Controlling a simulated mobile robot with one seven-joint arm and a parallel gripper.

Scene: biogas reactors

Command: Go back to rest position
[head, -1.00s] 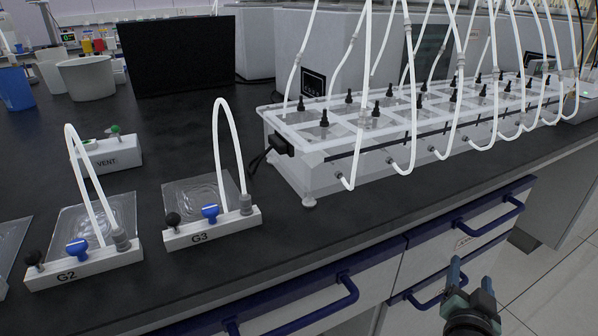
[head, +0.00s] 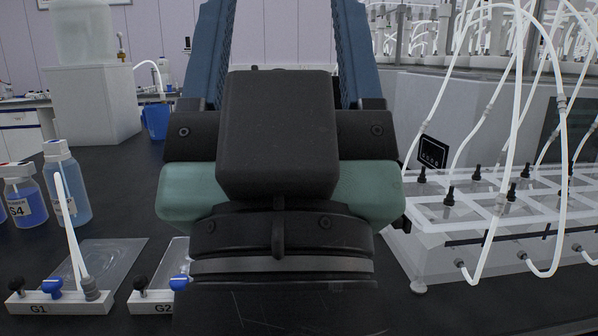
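My gripper (head: 283,12) fills the middle of the head view, close to the camera and pointing upward. Its dark body and green sides are in front, and its two blue fingers rise at left and right to the top edge. The fingers stand well apart, with only the far wall showing between them, so it looks open and empty. The fingertips are at or beyond the top edge. My gripper hides much of the bench behind it.
On the black bench are the G1 valve block (head: 60,302) and the partly hidden G2 block (head: 150,303). Bottles (head: 66,185) stand at left, a blue container (head: 155,122) behind. The white reactor unit (head: 450,262) with tubes is at right.

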